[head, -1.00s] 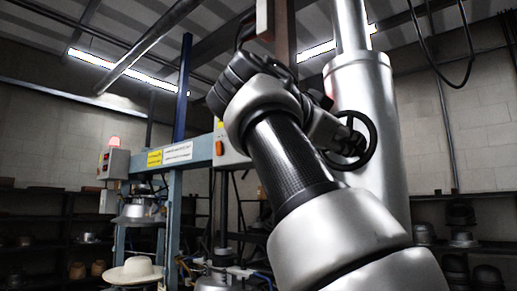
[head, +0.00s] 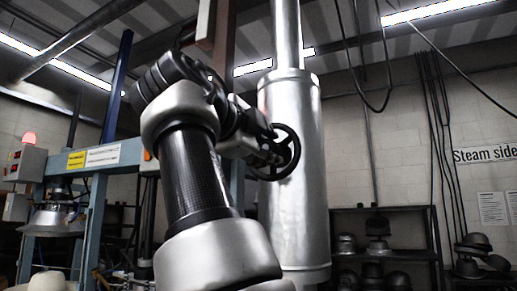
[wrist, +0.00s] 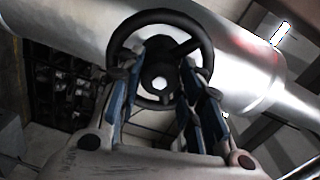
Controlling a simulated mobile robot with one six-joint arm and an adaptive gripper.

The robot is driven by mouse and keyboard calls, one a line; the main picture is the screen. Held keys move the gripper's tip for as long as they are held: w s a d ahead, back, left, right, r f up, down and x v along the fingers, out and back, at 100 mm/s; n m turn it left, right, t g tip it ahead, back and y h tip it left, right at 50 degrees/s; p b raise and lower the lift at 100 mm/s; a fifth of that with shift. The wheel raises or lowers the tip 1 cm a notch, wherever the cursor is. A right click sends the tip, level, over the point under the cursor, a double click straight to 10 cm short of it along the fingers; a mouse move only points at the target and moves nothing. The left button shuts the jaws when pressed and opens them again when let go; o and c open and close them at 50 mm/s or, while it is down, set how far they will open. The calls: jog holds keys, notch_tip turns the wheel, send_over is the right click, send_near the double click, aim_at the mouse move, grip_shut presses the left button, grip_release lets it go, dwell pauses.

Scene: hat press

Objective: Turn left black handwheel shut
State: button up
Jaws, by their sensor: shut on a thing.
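The black handwheel (head: 297,150) stands in front of the tall silver cylinder (head: 292,105). In the wrist view the wheel (wrist: 158,17) faces me, with its spokes and a pale hub nut showing. My gripper (head: 268,152) is at the wheel, its palm on the left side of it in the head view. In the wrist view my gripper (wrist: 160,62) has one finger on each side of the hub, tips at the wheel. It is shut on the wheel, with the fingers still apart around its middle. The exact contact is partly hidden.
A blue press frame (head: 95,225) with a yellow label and a red-lamp control box (head: 27,163) stands at left. Dark shelves (head: 385,220) with hat forms are at right. Cables hang at upper right.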

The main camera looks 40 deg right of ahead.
dwell(0.3)
jog(key=o, duration=1.1)
jog(key=shift+a, duration=0.1)
jog(key=v, duration=1.2)
